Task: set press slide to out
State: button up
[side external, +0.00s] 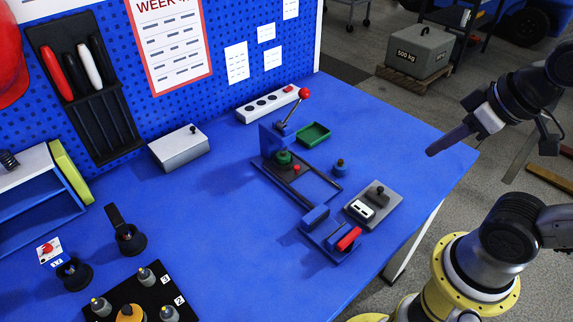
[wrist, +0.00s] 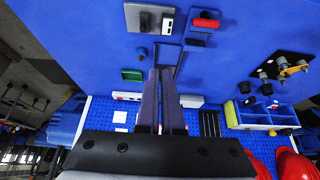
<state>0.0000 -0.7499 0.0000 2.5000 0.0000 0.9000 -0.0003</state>
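The press (side external: 272,140) is a blue upright with a lever ending in a red ball knob, standing on the blue table. At its foot are a green round part (side external: 284,157), a small red knob (side external: 296,168) and a dark rail frame (side external: 318,188) running toward the front right. In the wrist view the rail frame (wrist: 168,53) is partly hidden behind my fingers. My gripper (side external: 432,151) hangs above the table's right edge, well apart from the press. In the wrist view its long dark fingers (wrist: 160,71) lie close together with nothing visible between them.
A blue block with a red handle (side external: 349,238) and a grey switch plate (side external: 385,207) stand near the rails. A dark blue knob (side external: 339,168), a green tray (side external: 314,134) and a power strip (side external: 268,104) are close by. The table's right part is clear.

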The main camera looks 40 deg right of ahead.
jog(key=o, duration=0.5)
jog(key=shift+w+n, duration=0.1)
jog(key=shift+n, duration=0.4)
jog(key=shift+c, duration=0.2)
jog(key=shift+o, duration=1.1)
jog(key=w+a+r+n+y, duration=0.1)
jog(key=w+a+r+n, duration=0.1)
jog(key=w+r+n, duration=0.1)
jog(key=shift+w+r+n+t, duration=0.25)
jog(key=shift+w+n+t, duration=0.25)
jog(key=shift+w, duration=0.45)
jog(key=n+g+y, duration=0.2)
jog(key=n+g, duration=0.2)
send_over(297, 167)
jog(key=s+d, duration=0.4)
notch_tip(297, 167, down, 14)
jog(key=f, duration=0.1)
jog(key=shift+t, duration=0.3)
jog(key=x, duration=1.2)
jog(key=shift+w+a+f, duration=0.1)
jog(key=shift+a+f, duration=0.05)
grip_shut()
